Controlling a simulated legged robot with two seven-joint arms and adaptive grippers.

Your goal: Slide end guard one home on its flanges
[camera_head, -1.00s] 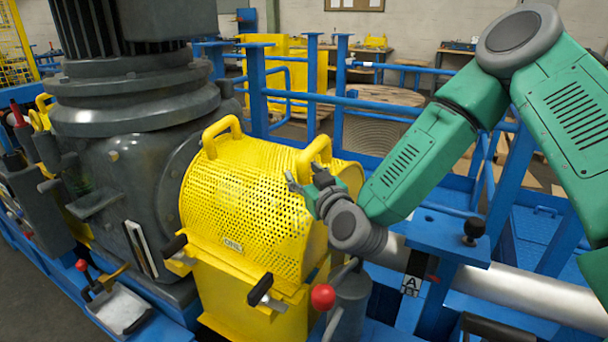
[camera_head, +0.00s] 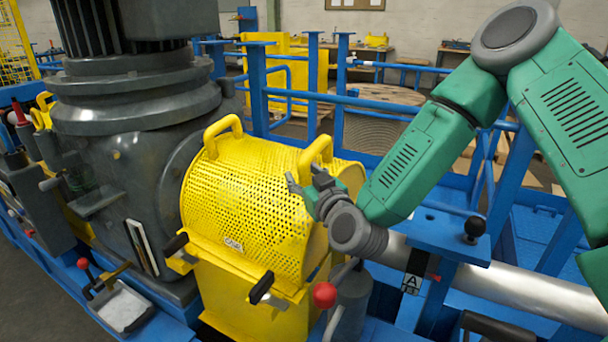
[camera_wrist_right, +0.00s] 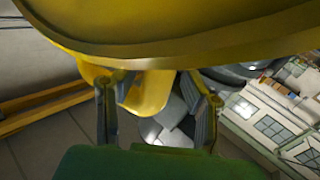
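The yellow perforated end guard (camera_head: 245,205) is a rounded cover with two loop handles. It sits over a yellow lower housing (camera_head: 245,297) beside the dark grey gearbox. My right gripper (camera_head: 305,184) is at the guard's right end, just below the right handle (camera_head: 318,150). In the right wrist view its two fingers (camera_wrist_right: 158,112) stand apart, with a yellow curved piece (camera_wrist_right: 147,92) showing between them. I cannot tell whether they touch it. A large yellow rim (camera_wrist_right: 180,38) fills the top of that view. The flange seating is hidden. My left gripper is not in view.
The grey gearbox and motor (camera_head: 130,170) stand close on the left. Black-handled latches (camera_head: 262,287) and a red-knobbed lever (camera_head: 324,295) are at the front. A silver shaft (camera_head: 530,297) runs right. Blue railings (camera_head: 380,105) stand behind.

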